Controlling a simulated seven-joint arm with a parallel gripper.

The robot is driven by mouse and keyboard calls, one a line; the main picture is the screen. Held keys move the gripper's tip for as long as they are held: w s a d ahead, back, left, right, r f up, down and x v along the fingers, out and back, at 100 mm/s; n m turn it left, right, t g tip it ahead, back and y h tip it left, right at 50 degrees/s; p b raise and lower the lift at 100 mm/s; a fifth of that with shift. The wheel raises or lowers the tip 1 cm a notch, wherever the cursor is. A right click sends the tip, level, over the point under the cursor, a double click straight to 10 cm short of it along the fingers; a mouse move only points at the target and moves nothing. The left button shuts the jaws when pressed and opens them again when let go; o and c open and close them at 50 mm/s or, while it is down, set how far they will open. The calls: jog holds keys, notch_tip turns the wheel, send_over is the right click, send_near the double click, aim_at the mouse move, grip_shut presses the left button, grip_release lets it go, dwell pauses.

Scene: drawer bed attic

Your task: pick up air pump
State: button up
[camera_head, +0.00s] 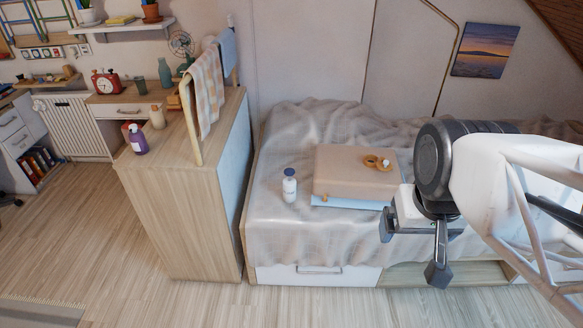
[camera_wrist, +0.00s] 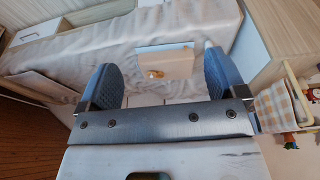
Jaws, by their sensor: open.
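I cannot tell for sure which thing is the air pump. A small tan, ring-shaped item (camera_head: 371,161) lies on top of a beige box-like block (camera_head: 340,173) on the bed. It also shows in the wrist view (camera_wrist: 153,73), between my fingers in the picture. A white bottle with a dark blue cap (camera_head: 290,188) stands upright on the bed, left of the block. My gripper (camera_head: 413,248) is open and empty, in front of and right of the block. In the wrist view both fingers (camera_wrist: 160,62) are wide apart with nothing between them.
The bed (camera_head: 280,235) has a crumpled beige cover and a drawer front below. A flat light blue item (camera_head: 345,202) lies under the block. A wooden cabinet (camera_head: 180,200) stands left of the bed, with a purple bottle (camera_head: 138,140) on top. The floor (camera_head: 90,225) at left is clear.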

jog(key=shift+w, duration=0.1)
jog(key=m+t+h, duration=0.5)
jog(key=m+t, duration=0.1)
jog(key=t, duration=0.3)
send_over(285, 185)
jog(key=s+a, duration=0.1)
jog(key=s, duration=0.2)
notch_tip(285, 185, down, 34)
jog(key=f+h, duration=0.1)
jog(key=f, duration=0.2)
jog(key=a+f+h, duration=0.1)
jog(key=f, duration=0.3)
jog(key=f+m, duration=0.1)
jog(key=f, duration=0.3)
jog(key=shift+s+a+g+h, duration=0.25)
jog(key=shift+a+g+h, duration=0.05)
jog(key=shift+a+h, duration=0.1)
